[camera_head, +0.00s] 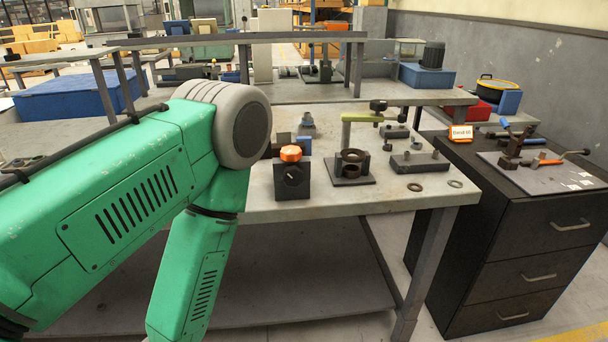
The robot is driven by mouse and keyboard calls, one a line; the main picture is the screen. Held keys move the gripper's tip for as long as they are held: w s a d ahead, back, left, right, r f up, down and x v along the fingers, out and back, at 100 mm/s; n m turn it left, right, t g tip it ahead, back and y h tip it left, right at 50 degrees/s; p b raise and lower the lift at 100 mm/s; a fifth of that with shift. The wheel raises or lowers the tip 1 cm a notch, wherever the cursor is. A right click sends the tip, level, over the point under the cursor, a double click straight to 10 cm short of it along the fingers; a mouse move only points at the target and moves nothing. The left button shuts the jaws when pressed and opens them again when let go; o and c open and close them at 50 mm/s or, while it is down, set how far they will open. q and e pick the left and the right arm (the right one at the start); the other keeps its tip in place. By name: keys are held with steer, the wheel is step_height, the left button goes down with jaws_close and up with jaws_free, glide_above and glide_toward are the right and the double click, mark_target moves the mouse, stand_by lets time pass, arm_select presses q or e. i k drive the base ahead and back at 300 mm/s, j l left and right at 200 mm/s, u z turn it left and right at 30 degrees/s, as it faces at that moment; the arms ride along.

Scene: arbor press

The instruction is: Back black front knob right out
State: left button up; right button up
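A dark square block (292,181) stands upright on the workbench, just right of my green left arm. An orange knob sits on its top (291,153). A round black knob (293,175) shows on its front face; it is small and dark, so how far it sticks out cannot be told. My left arm comes in from the left, bends at a grey elbow and runs down out of the bottom of the picture. Neither of my grippers is in view. The arm hides part of the bench left of the block.
Right of the block stand a dark fixture with a round bore (352,166), a green bar with a black knob (362,117), a low grey block (419,162) and loose rings (455,183). A black drawer cabinet (520,240) adjoins the bench. The bench's front strip is clear.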

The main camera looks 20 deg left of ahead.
mark_target(291, 176)
steer(key=i+l+u, duration=0.15)
steer(key=u, duration=0.35)
steer(key=i+l+u, duration=0.1)
steer(key=l+u, duration=0.15)
steer(key=u, duration=0.2)
steer(key=i+l+u, duration=0.1)
steer(key=l+u, duration=0.15)
steer(key=u, duration=0.25)
